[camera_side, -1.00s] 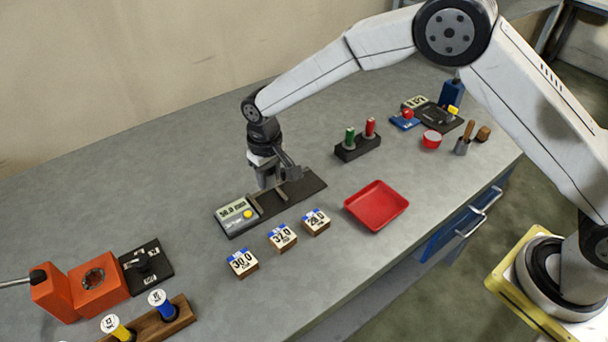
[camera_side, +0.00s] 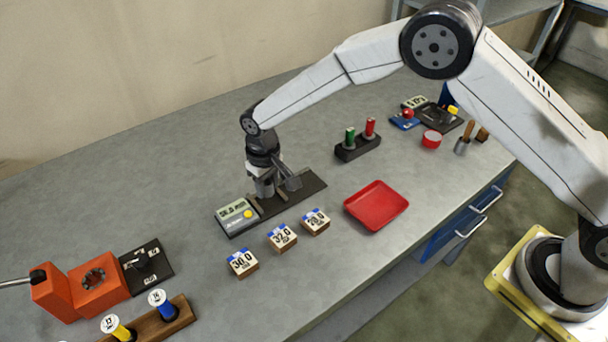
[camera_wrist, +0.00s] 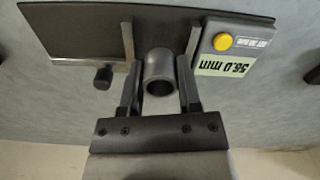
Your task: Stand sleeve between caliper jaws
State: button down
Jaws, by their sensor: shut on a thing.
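The sleeve (camera_wrist: 158,75) is a grey hollow cylinder, open end toward the wrist camera. My gripper (camera_wrist: 160,88) is shut on it, one finger on each side. The caliper is a dark base plate (camera_side: 308,184) with a grey readout box (camera_side: 237,216) and a yellow button. In the wrist view its display (camera_wrist: 224,65) appears upside down and seems to read 56.0 mm. The caliper jaws, left (camera_wrist: 128,42) and right (camera_wrist: 193,43), stand on either side of the sleeve with gaps visible. In the side view my gripper (camera_side: 267,194) is low over the caliper and hides the sleeve.
Three labelled blocks, 30.0 (camera_side: 242,262), 32.0 (camera_side: 282,237) and one more (camera_side: 316,222), stand in front of the caliper. A red tray (camera_side: 376,205) lies to the right. A dark rack (camera_side: 358,148) with green and red pieces stands behind it. An orange device (camera_side: 96,282) is at left.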

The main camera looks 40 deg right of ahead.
aim_at(267, 196)
jog(key=shift+f, duration=1.5)
jog(key=shift+f, duration=0.35)
dwell(1.3)
jog(key=shift+c, duration=1.1)
grip_release()
jog(key=c, duration=0.3)
jog(key=shift+o, duration=1.2)
jog(key=shift+a, duration=0.1)
jog(key=shift+r, duration=0.1)
